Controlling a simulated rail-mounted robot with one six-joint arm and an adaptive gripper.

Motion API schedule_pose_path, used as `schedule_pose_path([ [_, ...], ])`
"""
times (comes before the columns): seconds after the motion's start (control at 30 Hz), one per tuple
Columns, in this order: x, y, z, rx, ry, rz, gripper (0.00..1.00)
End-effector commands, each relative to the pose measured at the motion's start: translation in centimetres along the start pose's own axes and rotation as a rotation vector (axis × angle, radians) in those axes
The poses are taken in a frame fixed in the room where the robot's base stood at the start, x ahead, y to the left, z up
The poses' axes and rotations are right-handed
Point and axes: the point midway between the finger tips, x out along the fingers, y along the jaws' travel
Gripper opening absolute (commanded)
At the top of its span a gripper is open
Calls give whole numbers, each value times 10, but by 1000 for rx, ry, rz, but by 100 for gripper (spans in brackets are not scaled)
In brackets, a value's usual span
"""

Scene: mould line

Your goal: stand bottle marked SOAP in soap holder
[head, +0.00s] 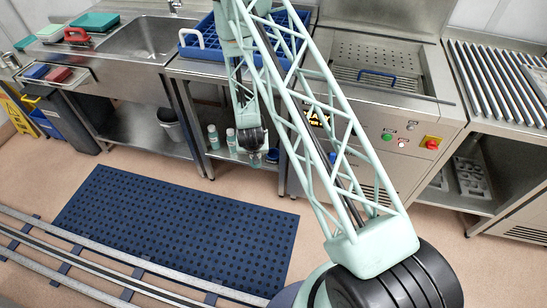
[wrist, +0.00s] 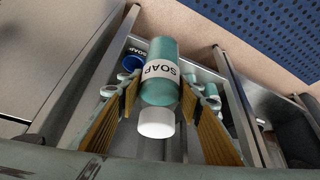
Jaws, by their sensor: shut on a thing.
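The green bottle marked SOAP (wrist: 158,85), with a white cap (wrist: 156,123), is between the gold pads of my gripper (wrist: 160,108) in the wrist view. My gripper is shut on it. A round blue holder (wrist: 132,62) with a SOAP label beside it shows behind and to the left of the bottle. In the head view my gripper (head: 252,150) hangs low in front of the shelf under the blue-rack counter; the held bottle is small and partly hidden there. A blue item (head: 273,155), probably the holder, is just right of it.
Other green bottles (head: 213,135) stand on the low shelf left of my gripper; bottles also show at the right in the wrist view (wrist: 211,94). Counter legs (head: 190,125) stand close by. A blue rack (head: 200,45) is above. A blue floor mat (head: 170,230) lies in front.

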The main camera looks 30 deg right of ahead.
Motion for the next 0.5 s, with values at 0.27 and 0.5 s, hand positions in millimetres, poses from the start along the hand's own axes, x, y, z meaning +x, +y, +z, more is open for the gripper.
schedule_pose_path([
  [0.27,43,11,-17,190,0,109,18],
  [0.5,70,11,-21,323,0,185,18],
])
